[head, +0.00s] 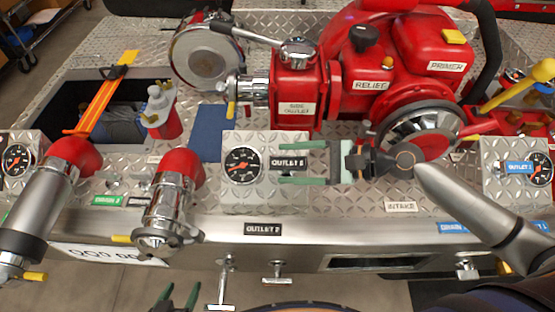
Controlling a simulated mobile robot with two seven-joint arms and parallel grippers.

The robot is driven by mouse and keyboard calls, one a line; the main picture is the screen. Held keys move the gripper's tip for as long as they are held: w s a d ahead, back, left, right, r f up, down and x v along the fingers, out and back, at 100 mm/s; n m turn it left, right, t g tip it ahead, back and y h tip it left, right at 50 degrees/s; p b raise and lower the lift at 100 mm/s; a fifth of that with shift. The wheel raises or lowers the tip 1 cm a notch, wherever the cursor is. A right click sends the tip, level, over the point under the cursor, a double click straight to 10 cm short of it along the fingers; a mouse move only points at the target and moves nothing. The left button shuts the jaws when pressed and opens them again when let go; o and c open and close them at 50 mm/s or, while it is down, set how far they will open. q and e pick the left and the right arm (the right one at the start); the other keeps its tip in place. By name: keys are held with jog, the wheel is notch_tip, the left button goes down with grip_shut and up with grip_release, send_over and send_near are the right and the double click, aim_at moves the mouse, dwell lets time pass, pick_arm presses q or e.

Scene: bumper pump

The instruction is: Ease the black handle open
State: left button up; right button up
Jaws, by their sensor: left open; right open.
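A black knob (363,38) stands on top of the red pump housing, behind the RELIEF label. I cannot tell which one is the black handle. My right gripper (302,163) is open and empty, with its green fingers pointing left around the OUTLET 5 label, well in front of the knob. My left gripper (177,297) is open at the bottom edge, in front of the bumper.
The red pump (400,60) fills the back middle. Chrome outlets with red elbows (180,170) stand at the left. A gauge (243,165) is left of my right gripper. The floor in front is mostly clear.

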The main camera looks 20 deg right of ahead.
aim_at(278, 164)
jog(key=shift+x, duration=1.6)
grip_shut()
